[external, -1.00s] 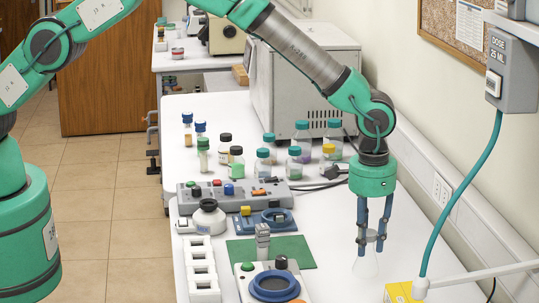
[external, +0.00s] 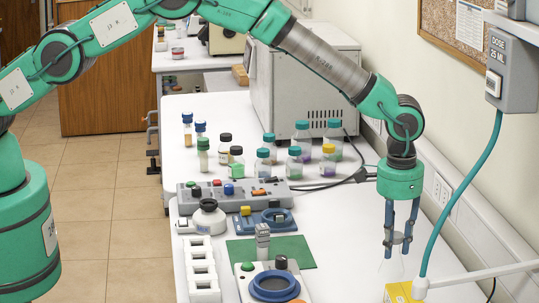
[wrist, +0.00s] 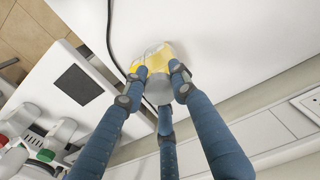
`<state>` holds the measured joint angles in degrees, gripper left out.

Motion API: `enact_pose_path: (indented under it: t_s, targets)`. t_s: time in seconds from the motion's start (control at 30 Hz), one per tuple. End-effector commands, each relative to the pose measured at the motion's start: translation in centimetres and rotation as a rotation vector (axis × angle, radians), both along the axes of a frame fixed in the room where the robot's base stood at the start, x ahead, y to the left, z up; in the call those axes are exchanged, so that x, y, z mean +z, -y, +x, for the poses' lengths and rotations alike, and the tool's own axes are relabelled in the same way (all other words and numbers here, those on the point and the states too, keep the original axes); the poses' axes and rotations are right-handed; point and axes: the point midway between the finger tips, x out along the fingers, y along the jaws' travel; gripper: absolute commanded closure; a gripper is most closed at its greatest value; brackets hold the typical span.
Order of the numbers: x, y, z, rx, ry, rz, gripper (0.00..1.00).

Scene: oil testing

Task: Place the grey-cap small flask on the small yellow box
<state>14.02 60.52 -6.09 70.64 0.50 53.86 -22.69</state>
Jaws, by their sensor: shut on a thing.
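My gripper (external: 398,245) is shut on the grey-cap small flask. In the external view the flask's clear glass (external: 404,264) shows faintly below the fingers, and it hangs upright or nearly so. In the wrist view the grey cap (wrist: 158,92) sits between the blue fingers, with the clear body beyond it. The small yellow box (external: 399,292) is at the bottom edge of the external view, below the flask; its lower part is cut off. In the wrist view yellow (wrist: 155,60) shows around and through the glass. The flask appears above the box; the exact gap is unclear.
A teal hose (external: 462,205) hangs from the grey dose unit (external: 512,75), and a white bar (external: 485,273) crosses beside the yellow box. The wall is close on the right. Several bottles (external: 295,160) and a device with a blue ring (external: 273,287) stand to the left.

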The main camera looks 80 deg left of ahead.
Motion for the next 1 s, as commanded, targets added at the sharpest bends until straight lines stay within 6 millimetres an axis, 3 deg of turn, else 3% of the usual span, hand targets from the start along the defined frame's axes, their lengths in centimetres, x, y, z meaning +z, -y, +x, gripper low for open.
enact_pose_path:
  t_s: [0.4, 0.93, 0.97, 1.0]
  targets:
    - [-3.1, 0.0, -0.1, 0.000, -0.001, 0.000, 1.00]
    - [-3.9, 0.0, -0.1, 0.000, -0.001, 0.000, 1.00]
    - [-3.8, 0.0, -0.1, 0.000, -0.001, 0.000, 0.67]
    - [-3.8, 0.0, -0.1, 0.000, -0.001, 0.000, 0.59]
